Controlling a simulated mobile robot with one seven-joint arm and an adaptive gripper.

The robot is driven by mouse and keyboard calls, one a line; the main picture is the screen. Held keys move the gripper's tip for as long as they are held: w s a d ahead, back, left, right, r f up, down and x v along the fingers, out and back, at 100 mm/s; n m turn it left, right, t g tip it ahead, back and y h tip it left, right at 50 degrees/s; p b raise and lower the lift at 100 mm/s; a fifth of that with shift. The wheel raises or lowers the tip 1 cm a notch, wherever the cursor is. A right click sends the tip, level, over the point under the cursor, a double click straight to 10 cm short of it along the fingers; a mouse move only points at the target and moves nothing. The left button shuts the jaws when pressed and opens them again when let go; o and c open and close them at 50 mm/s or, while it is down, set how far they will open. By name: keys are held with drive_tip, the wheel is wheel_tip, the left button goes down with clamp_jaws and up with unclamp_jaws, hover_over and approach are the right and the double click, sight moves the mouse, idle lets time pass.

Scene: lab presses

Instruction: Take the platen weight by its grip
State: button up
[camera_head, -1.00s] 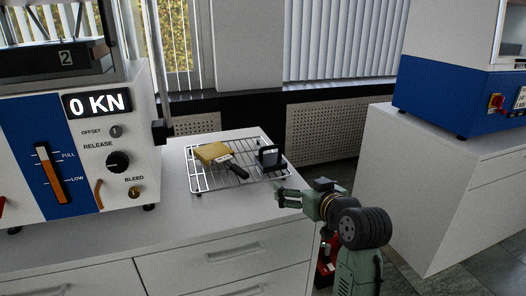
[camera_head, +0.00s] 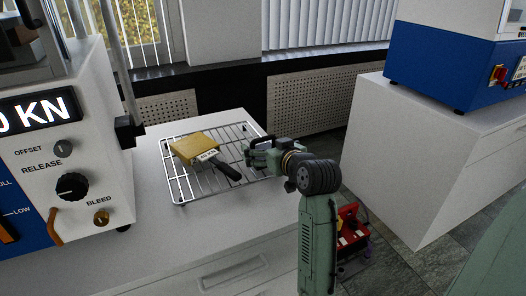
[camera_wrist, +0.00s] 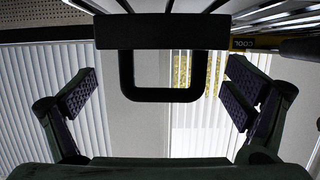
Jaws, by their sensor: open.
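The platen weight (camera_wrist: 160,31) is a dark block with a square, U-shaped grip (camera_wrist: 162,95), seen in the wrist view at the upper middle. In the head view my gripper (camera_head: 248,153) covers most or all of it at the right side of the wire rack. My gripper is open, and it also shows in the wrist view (camera_wrist: 157,92) with one finger on each side of the grip. Gaps show between both fingers and the grip; how deep the grip sits between them is hard to tell.
On the wire rack (camera_head: 183,189), left of my gripper, lies a yellow-brown block (camera_head: 198,145) with a tag and a black-handled tool (camera_head: 223,168). A press (camera_head: 75,150) stands at left. The counter (camera_head: 165,240) in front is clear. A blue-and-white machine (camera_head: 450,68) stands on the right cabinet.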

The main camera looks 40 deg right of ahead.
sight(258, 146)
drive_tip(key=p+x, duration=0.1)
drive_tip(key=x, duration=0.3)
drive_tip(key=shift+w+a+p, duration=0.1)
drive_tip(key=shift+w+p, duration=0.15)
drive_tip(key=shift+p, duration=0.15)
drive_tip(key=shift+w+f, duration=0.25)
drive_tip(key=shift+w, duration=0.25)
drive_tip(key=shift+c, duration=0.5)
drive_tip(key=c, duration=1.2)
drive_tip(key=shift+r, duration=0.2)
drive_tip(key=shift+c, duration=0.4)
